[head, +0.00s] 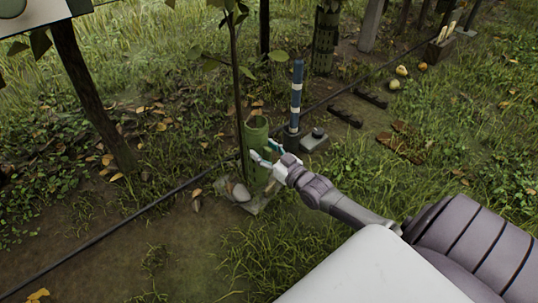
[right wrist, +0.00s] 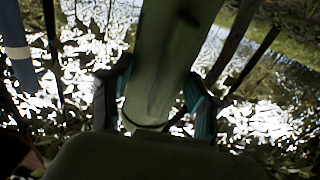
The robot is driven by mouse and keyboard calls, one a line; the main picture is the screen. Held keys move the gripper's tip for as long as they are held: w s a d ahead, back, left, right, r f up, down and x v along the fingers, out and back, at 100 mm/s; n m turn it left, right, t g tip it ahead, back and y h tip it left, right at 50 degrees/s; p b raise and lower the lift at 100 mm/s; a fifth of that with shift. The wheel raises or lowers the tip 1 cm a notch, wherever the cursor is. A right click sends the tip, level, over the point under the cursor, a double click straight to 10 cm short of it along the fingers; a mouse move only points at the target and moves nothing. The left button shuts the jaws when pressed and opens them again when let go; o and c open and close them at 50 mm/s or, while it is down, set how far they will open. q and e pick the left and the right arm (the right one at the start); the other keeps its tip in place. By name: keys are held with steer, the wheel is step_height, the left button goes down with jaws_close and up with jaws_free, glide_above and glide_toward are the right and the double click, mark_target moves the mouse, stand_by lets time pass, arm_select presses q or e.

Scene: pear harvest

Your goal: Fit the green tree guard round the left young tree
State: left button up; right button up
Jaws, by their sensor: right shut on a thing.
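The green tree guard (head: 257,132) stands about upright in the middle of the head view, with its open rim up. The thin stem of the left young tree (head: 236,80) runs down just left of the guard. The stem appears beside the guard, not inside its rim; I cannot tell whether they touch. My right gripper (head: 268,163) is shut on the guard's lower part, from the right. In the right wrist view the guard (right wrist: 165,60) fills the space between the two teal-padded fingers. The guard's foot is partly hidden by the gripper. My left gripper is not in view.
A blue and white banded post (head: 296,98) and a grey block (head: 314,140) stand just right of the guard. A black hose (head: 150,206) crosses the ground. A pale stone (head: 241,192) lies near the stem's foot. A dark trunk (head: 92,95) stands left.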

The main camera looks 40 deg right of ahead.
steer(key=shift+w+b, duration=2.3)
steer(key=shift+w, duration=1.85)
steer(key=shift+a+f+b, duration=0.2)
steer(key=shift+f+b, duration=0.8)
steer(key=shift+f, duration=0.65)
steer(key=shift+a+f+b, duration=0.15)
steer(key=shift+f+b, duration=0.85)
steer(key=shift+f, duration=0.6)
steer(key=o, duration=1.3)
steer(key=shift+c, duration=0.2)
